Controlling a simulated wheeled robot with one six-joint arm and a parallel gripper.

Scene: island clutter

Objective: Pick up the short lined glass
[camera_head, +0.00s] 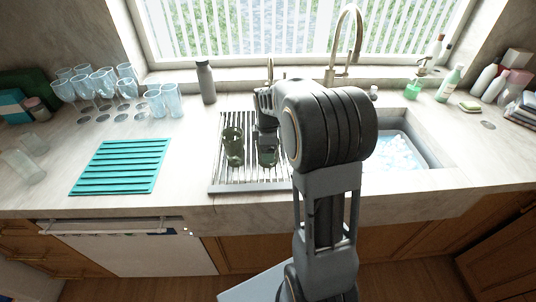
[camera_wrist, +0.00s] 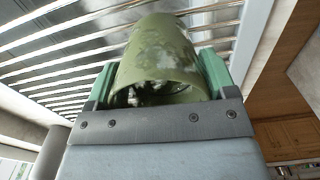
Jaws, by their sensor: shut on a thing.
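My gripper (camera_wrist: 160,76) is shut on a green glass (camera_wrist: 160,55), with one green finger on each side of it in the wrist view. The glass has pale, mottled patches, and its open rim faces the wrist camera. In the head view a dark green glass (camera_head: 267,158) shows at the end of my arm, over the drying rack (camera_head: 226,187). Whether it touches the rack is unclear. I cannot make out lines on it.
A teal mat (camera_head: 120,166) lies left of the rack. Several clear glasses (camera_head: 103,82) stand at the back left. A grey bottle (camera_head: 206,82) stands behind the rack. The tap (camera_head: 345,45) and sink (camera_head: 425,150) are right, partly behind my arm.

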